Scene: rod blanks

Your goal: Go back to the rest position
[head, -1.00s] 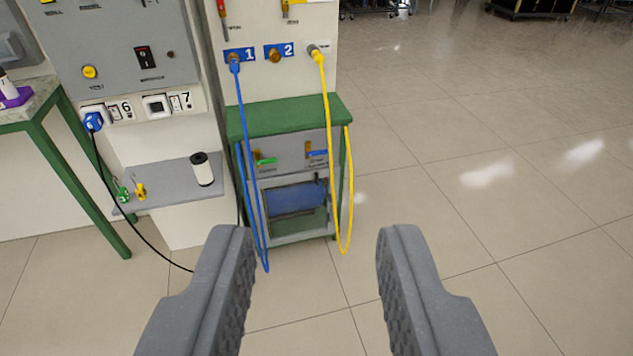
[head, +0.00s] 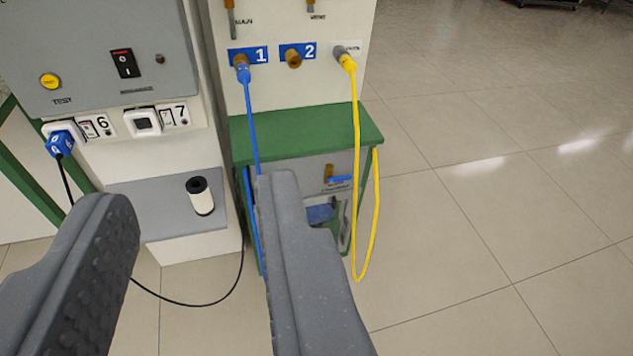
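My gripper (head: 188,190) is open in the lower left of the head view, its two grey fingers wide apart with nothing between them. The fingers point toward the panel and the grey shelf. The right finger hides part of the green stand's lower front and the blue hose. No rod blanks can be made out in this view.
A blue hose (head: 249,120) and a yellow hose (head: 357,150) hang from the white panel over a green stand (head: 300,134). A blue plug (head: 60,143) with a black cable sits in socket 6. A grey shelf (head: 155,205) bears a white-and-black cylinder (head: 200,197).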

